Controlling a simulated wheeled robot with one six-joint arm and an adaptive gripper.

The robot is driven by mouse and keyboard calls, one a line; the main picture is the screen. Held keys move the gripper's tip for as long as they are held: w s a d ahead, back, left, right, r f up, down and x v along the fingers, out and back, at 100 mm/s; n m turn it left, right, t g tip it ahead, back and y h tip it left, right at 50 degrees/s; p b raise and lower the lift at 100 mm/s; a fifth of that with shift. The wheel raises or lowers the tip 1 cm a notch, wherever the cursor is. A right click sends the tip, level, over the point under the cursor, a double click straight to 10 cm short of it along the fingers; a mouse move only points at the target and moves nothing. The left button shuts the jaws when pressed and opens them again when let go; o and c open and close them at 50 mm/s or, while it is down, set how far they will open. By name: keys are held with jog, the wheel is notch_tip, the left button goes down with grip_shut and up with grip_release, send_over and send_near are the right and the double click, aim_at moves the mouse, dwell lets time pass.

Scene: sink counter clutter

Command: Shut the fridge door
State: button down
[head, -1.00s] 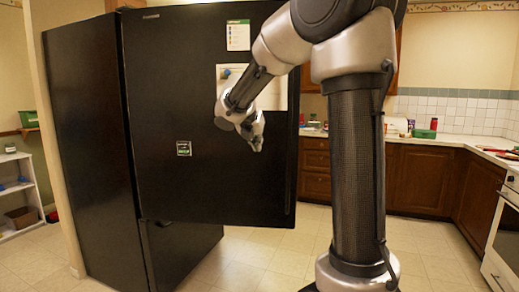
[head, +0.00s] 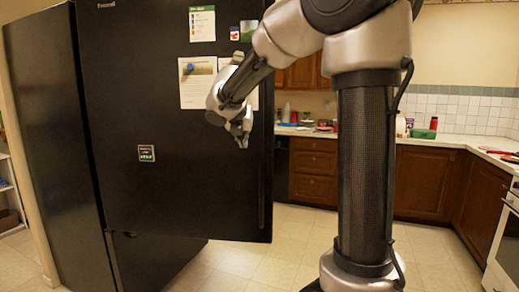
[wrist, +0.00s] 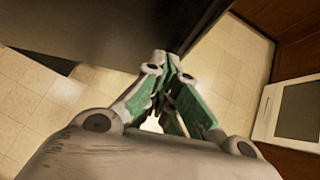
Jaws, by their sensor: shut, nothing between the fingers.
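The black fridge (head: 48,130) stands at the left in the head view. Its upper door (head: 180,190) is open, swung out past the lower section (head: 150,262), with its outer face toward me. Papers and magnets are on that face. My gripper (head: 243,143) is in front of the door's outer face, near its free right edge. Its fingers are shut and empty. In the wrist view the closed fingertips (wrist: 166,62) point toward the dark door (wrist: 130,25). I cannot tell whether they touch it. The fridge's inside is hidden behind the door.
Wooden cabinets (head: 420,180) and a tiled counter with small clutter line the back and right. A white oven (head: 503,235) stands at the right edge. The tile floor (head: 285,225) right of the door is clear. A white shelf shows at the far left.

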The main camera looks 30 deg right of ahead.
send_near(250, 156)
jog(key=f, duration=0.1)
jog(key=w+f, duration=0.1)
jog(key=d+f, duration=0.1)
jog(key=shift+w+d+f, duration=0.1)
jog(key=shift+w+f, duration=0.1)
jog(key=shift+f, duration=0.15)
jog(key=shift+w+d, duration=0.4)
jog(key=shift+w, duration=0.15)
